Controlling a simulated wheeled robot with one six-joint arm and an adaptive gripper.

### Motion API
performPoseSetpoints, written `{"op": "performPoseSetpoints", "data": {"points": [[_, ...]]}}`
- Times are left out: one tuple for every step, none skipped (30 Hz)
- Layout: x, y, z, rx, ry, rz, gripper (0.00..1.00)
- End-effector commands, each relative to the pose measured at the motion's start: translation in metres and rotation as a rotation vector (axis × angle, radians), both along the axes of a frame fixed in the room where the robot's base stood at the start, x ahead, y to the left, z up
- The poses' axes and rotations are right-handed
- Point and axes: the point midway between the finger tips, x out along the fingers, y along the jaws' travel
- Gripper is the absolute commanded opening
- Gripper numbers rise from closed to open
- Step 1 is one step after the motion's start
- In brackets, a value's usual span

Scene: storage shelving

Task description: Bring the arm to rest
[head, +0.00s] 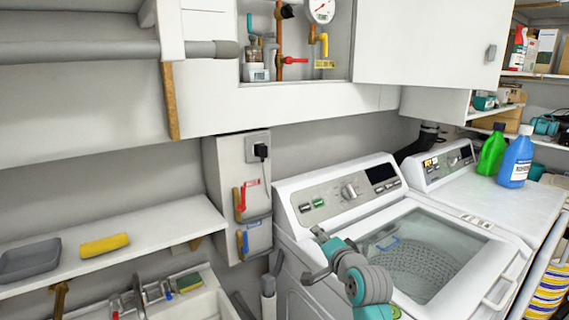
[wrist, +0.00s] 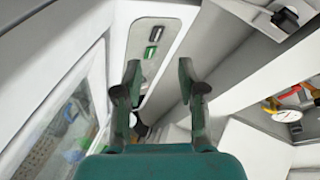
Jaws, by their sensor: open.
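My gripper (head: 314,256) is in front of the left washing machine (head: 333,183), near its control panel, in the head view. Its grey fingers point to the left there, with the teal and grey arm behind them. In the wrist view the two fingers of my gripper (wrist: 159,72) stand apart with nothing between them. Beyond the fingertips the wrist view shows the control panel (wrist: 165,28), tilted in the picture. Whether the fingers touch the machine cannot be told, but they appear apart from it.
A second white machine (head: 490,195) stands right, with a green bottle (head: 492,152) and a blue bottle (head: 515,160) on top. White cabinets (head: 430,40) hang above.

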Motion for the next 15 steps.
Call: {"op": "performPoseSetpoints", "data": {"points": [[-0.013, -0.004, -0.025, -0.021, 0.004, -0.007, 0.4], [-0.02, -0.006, -0.037, -0.034, 0.002, -0.011, 0.4], [-0.029, -0.009, -0.052, -0.052, -0.001, -0.018, 0.4], [-0.037, -0.011, -0.063, -0.065, -0.003, -0.021, 0.4], [-0.044, -0.013, -0.073, -0.079, -0.006, -0.025, 0.4], [-0.054, -0.016, -0.086, -0.095, -0.009, -0.03, 0.4], [-0.062, -0.018, -0.096, -0.11, -0.011, -0.033, 0.4], [-0.07, -0.02, -0.105, -0.123, -0.012, -0.037, 0.4], [-0.08, -0.022, -0.117, -0.142, -0.015, -0.042, 0.4], [-0.089, -0.024, -0.126, -0.155, -0.017, -0.045, 0.4], [-0.097, -0.026, -0.135, -0.169, -0.017, -0.048, 0.4], [-0.109, -0.029, -0.146, -0.187, -0.02, -0.052, 0.4], [-0.118, -0.031, -0.155, -0.201, -0.02, -0.054, 0.4], [-0.128, -0.033, -0.163, -0.217, -0.023, -0.058, 0.4], [-0.141, -0.035, -0.173, -0.237, -0.024, -0.062, 0.4]]}}
